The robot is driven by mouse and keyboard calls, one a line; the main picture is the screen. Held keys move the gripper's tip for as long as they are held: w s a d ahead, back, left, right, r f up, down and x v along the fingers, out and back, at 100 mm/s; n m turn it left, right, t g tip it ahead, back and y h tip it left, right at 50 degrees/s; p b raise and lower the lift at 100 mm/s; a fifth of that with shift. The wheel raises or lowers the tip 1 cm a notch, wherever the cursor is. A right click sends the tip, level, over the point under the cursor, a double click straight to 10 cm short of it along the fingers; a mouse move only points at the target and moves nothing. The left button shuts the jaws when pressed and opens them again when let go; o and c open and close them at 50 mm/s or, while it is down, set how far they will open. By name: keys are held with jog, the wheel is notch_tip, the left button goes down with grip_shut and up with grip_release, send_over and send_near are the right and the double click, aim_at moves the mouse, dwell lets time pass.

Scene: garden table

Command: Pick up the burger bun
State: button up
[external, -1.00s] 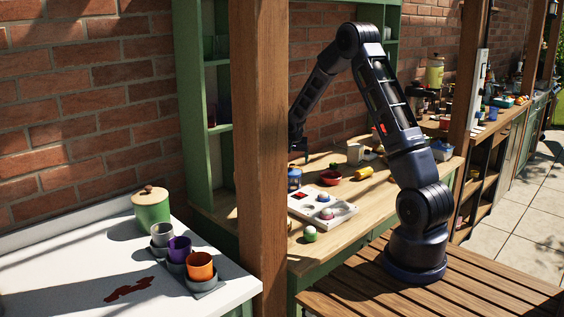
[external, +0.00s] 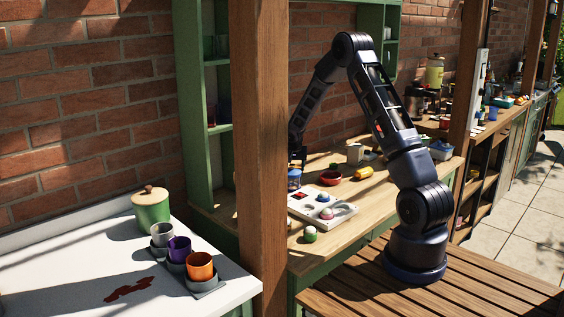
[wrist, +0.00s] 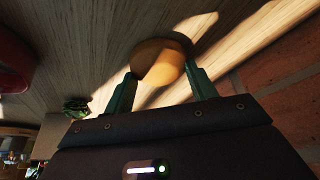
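The burger bun (wrist: 158,60) is a round, tan-orange piece on the wooden table in the wrist view. My gripper (wrist: 161,78) has two green fingers standing apart, one on each side of the bun's near part. I cannot tell whether either finger touches it. In the external view my gripper (external: 297,157) is low behind the blue jar, partly cut off by the wooden post. The bun cannot be made out in that view.
A blue jar (external: 294,181), a red bowl (external: 330,178) and a white tray (external: 340,212) stand near my gripper. The wrist view shows a red rounded thing (wrist: 12,62), a small green leafy thing (wrist: 77,105) and the brick wall (wrist: 275,80) at right.

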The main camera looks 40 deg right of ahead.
jog(key=shift+c, duration=1.1)
